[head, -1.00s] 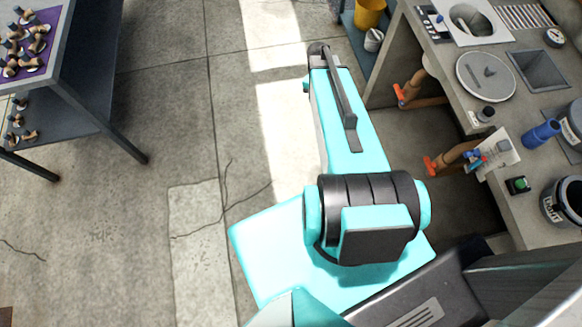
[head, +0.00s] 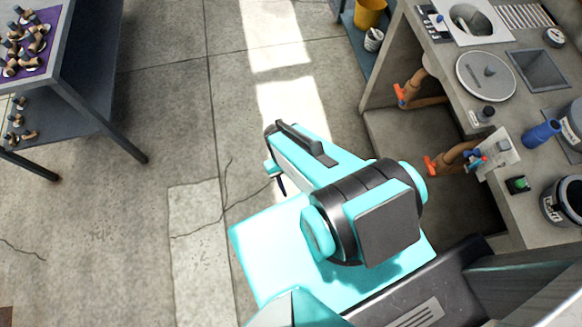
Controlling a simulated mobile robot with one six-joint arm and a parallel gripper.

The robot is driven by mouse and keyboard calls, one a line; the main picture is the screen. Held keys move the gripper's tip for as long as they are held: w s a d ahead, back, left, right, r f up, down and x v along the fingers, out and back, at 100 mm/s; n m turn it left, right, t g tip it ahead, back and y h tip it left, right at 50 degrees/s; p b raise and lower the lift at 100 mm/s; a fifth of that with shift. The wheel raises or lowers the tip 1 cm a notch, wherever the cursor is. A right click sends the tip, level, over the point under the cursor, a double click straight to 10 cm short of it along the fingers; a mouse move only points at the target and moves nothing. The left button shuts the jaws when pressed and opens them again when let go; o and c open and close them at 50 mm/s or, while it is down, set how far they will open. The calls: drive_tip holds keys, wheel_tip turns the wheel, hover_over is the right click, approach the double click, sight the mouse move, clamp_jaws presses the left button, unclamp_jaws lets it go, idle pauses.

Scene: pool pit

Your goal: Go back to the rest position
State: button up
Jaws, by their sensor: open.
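My arm folds over my cyan base in the head view. Its large dark joint is at the lower middle, and its upper link points up and left over the floor. My gripper cannot be made out. The part of the arm past the elbow is mostly hidden beneath the upper link, with only a small cyan and dark piece showing at its left. I see nothing held.
A grey counter (head: 440,75) with a sink, round lid (head: 486,76), blue cup (head: 541,134) and pipe fittings stands at the right. A table (head: 62,50) with several small fittings (head: 25,45) stands at the upper left. The concrete floor (head: 180,110) between is clear.

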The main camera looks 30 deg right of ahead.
drive_tip(key=shift+f, duration=0.1)
drive_tip(key=f+b, duration=0.4)
drive_tip(key=b, duration=0.1)
drive_tip(key=shift+s+f, duration=0.2)
drive_tip(key=shift+f, duration=0.05)
idle(0.5)
drive_tip(key=shift+c, duration=1.2)
